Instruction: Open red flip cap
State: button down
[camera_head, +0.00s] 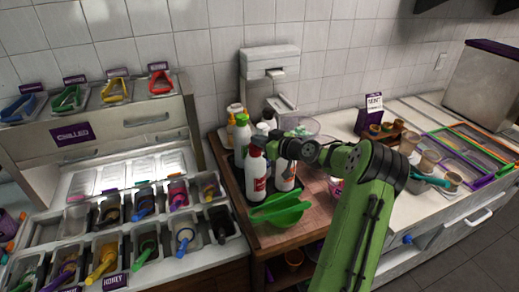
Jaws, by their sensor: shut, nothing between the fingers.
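My green arm reaches in from the lower right. My gripper (268,146) is dark and small in the picture, just above and beside the bottle tops. Its fingers read as shut and empty. I cannot tell whether the fingers touch a bottle.
A white bottle with a green cap (242,137) and several others crowd the wooden counter. A white dispenser (270,75) stands behind. Topping bins (120,220) fill the left; cups (427,162) stand on the right.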

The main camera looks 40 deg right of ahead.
jog(key=shift+w, duration=0.15)
jog(key=shift+b+x, duration=0.4)
jog(key=shift+x, duration=0.65)
jog(key=shift+f, duration=0.15)
jog(key=s+d+r, duration=0.1)
jog(key=s+r, duration=0.4)
jog(key=s, duration=0.2)
jog(key=shift+w+a+r, duration=0.1)
